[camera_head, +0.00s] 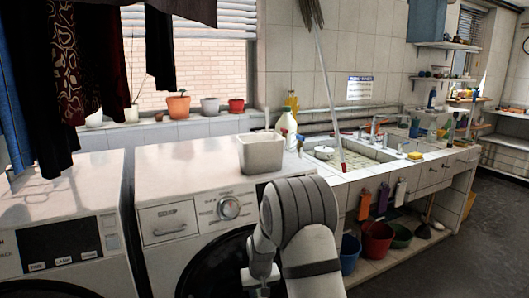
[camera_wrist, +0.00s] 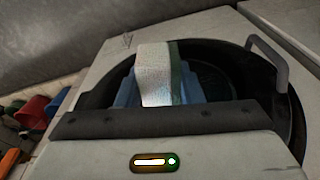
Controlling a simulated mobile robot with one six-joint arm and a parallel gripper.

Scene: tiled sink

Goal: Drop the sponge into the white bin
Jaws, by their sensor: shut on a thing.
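The white bin (camera_head: 262,153) stands upright on top of the right washing machine, near its back right. My gripper (camera_head: 261,283) hangs low in front of that machine's door, below and in front of the bin, at the bottom edge of the head view. In the wrist view my gripper is shut on a sponge (camera_wrist: 155,76), pale with a green side, held between bluish fingers. The held sponge cannot be made out clearly in the head view. The bin does not show in the wrist view.
Two washing machines (camera_head: 180,165) stand at left, with clothes hanging above the left one. A white jug (camera_head: 286,128) stands behind the bin. A yellow sponge-like block (camera_head: 416,156) lies by the sink. Buckets (camera_head: 377,240) stand below. The machine top left of the bin is clear.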

